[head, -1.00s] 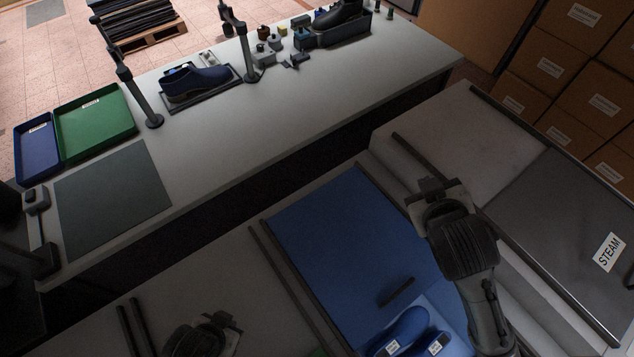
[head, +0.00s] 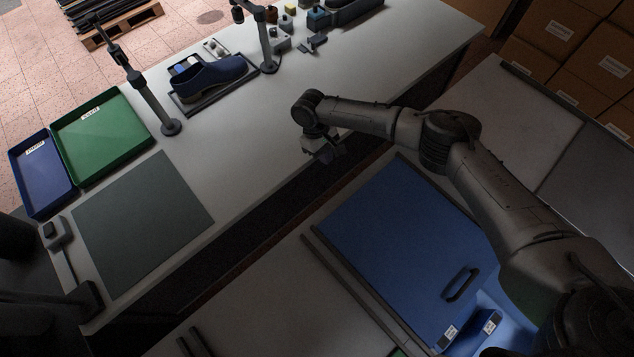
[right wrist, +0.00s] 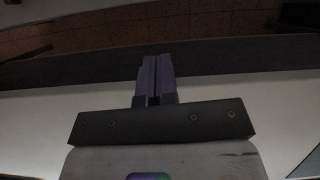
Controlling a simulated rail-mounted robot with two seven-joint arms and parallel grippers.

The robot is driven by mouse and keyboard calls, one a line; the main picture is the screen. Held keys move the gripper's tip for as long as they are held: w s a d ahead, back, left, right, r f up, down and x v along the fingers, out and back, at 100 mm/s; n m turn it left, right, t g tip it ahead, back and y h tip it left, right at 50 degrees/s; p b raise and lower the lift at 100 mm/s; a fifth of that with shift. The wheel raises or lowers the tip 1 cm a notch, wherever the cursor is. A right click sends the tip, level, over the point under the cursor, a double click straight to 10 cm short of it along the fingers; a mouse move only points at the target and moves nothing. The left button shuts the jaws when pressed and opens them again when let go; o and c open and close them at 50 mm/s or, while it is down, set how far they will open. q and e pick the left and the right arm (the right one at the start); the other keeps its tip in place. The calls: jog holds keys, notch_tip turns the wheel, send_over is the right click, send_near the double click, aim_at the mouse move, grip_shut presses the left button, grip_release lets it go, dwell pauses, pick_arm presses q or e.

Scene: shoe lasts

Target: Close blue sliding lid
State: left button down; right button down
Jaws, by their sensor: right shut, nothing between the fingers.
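The blue sliding lid (head: 400,235) lies flat between dark rails in the head view and covers most of its bin. Its dark bar handle (head: 462,284) is near the lower right edge. Beyond that edge the bin is open, showing blue shoe lasts (head: 488,322) with white labels, partly cut off by the frame and my arm. My right gripper (head: 325,154) is shut and empty, beyond the lid's far edge and to its left, over the dark gap before the workbench. Its closed fingers show in the right wrist view (right wrist: 156,78). My left gripper is out of view.
A white workbench (head: 240,160) stands beyond the gap, with a green tray (head: 105,135), a blue tray (head: 42,172), a grey mat (head: 140,222) and a blue shoe on a dark tray. A grey panel (head: 595,165) and cardboard boxes are at the right.

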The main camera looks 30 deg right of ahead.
aim_at(347, 198)
jog(key=shift+m, duration=0.4)
jog(key=s+f, duration=0.2)
jog(key=f, duration=0.1)
jog(key=s+d+f, duration=0.1)
jog(key=s+f, duration=0.1)
jog(key=f, duration=0.1)
jog(key=s+f, duration=0.3)
jog(key=shift+d+f, duration=0.1)
jog(key=shift+d, duration=0.2)
jog(key=shift+s+d+f+p, duration=0.15)
jog(key=shift+s+p, duration=0.15)
jog(key=shift+s, duration=0.55)
